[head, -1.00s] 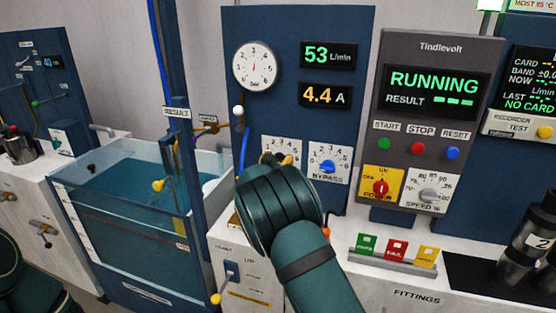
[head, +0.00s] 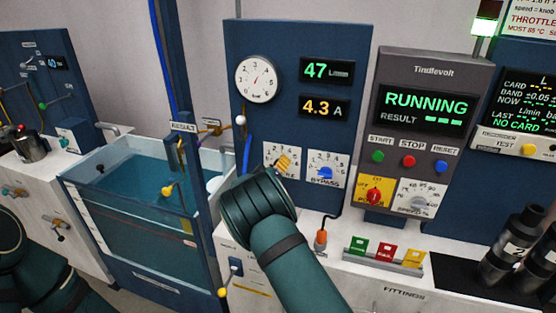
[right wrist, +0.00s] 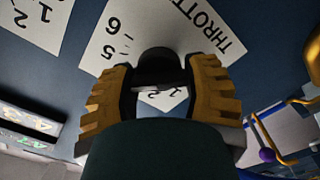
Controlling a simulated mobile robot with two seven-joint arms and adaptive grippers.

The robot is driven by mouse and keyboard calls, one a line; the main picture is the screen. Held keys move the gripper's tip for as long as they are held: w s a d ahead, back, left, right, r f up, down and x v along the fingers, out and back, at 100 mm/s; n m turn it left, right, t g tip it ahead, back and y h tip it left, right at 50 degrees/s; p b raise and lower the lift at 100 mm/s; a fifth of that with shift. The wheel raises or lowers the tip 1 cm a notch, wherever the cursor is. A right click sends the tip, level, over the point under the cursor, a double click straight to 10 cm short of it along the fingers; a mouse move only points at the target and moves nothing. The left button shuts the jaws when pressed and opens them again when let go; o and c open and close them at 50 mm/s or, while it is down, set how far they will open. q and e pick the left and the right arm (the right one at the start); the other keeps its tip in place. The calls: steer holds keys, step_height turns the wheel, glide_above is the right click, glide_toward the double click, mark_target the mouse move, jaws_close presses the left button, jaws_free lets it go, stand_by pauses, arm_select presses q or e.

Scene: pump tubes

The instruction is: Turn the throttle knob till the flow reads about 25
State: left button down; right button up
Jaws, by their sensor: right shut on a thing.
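The flow display (head: 327,70) reads 47 L/min in the head view. The throttle plate (head: 272,152) is on the blue panel below it, partly covered by my right gripper (head: 284,161). In the right wrist view the throttle plate (right wrist: 117,33) shows with part of its lettering and numbers, upside down. The dark throttle knob (right wrist: 157,66) sits between the two yellow fingers of my right gripper, which is shut on it. The knob is hidden in the head view, so its setting cannot be read. Only links of my left arm show at lower left; its gripper is out of view.
The bypass knob (head: 326,172) is just right of the throttle. The current display (head: 326,107) reads 4.3 A, and the controller screen (head: 426,103) reads RUNNING. A water tank (head: 135,235) stands left. Colored tags (head: 386,252) and dark bottles (head: 512,243) are on the right counter.

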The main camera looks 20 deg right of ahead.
steer(key=n+p, duration=0.1)
steer(key=n, duration=0.2)
steer(key=shift+n+p, duration=0.3)
steer(key=shift+n, duration=0.1)
steer(key=n, duration=0.2)
steer(key=n+p, duration=0.1)
steer(key=n, duration=0.1)
steer(key=shift+f+n, duration=0.2)
steer(key=shift+n, duration=0.2)
steer(key=o, duration=1.2)
steer(key=shift+a, duration=0.1)
steer(key=v, duration=1.2)
